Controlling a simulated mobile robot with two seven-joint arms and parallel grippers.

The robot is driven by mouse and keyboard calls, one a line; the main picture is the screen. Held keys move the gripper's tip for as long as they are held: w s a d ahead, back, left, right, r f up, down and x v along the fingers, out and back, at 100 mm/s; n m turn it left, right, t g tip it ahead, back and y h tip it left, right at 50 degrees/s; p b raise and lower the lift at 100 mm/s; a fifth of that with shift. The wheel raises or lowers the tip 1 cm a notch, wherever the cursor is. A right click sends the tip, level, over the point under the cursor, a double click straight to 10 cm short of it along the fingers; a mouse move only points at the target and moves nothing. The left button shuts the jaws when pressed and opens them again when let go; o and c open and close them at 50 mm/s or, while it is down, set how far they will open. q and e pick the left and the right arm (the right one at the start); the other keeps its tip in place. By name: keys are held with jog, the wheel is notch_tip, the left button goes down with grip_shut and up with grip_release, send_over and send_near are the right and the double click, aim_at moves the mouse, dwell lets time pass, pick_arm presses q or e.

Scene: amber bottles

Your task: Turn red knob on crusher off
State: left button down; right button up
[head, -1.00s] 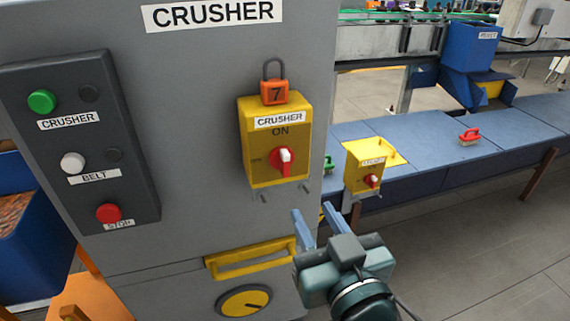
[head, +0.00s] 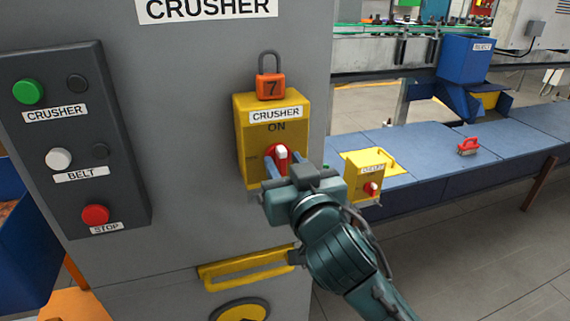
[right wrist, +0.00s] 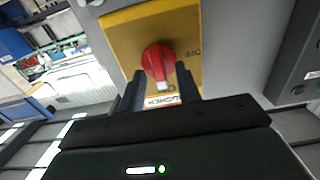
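The red knob (head: 282,153) sits on the yellow crusher switch box (head: 243,128) on the grey cabinet. Its white-marked end points up toward the word ON. My right gripper (head: 284,161) is open, with one finger on each side of the knob's lower part. In the right wrist view the knob (right wrist: 157,61) shows between the two spread fingertips (right wrist: 160,70), and OFF is printed to one side. I cannot tell whether the fingers touch the knob. My left gripper is not in view.
A button panel (head: 75,135) is at left, a yellow handle (head: 245,268) below. A smaller yellow switch box (head: 362,180) with a red knob stands close to the right of my gripper.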

jog(key=shift+w+a, duration=0.1)
jog(key=shift+w, duration=0.2)
jog(key=shift+c, duration=0.4)
grip_shut()
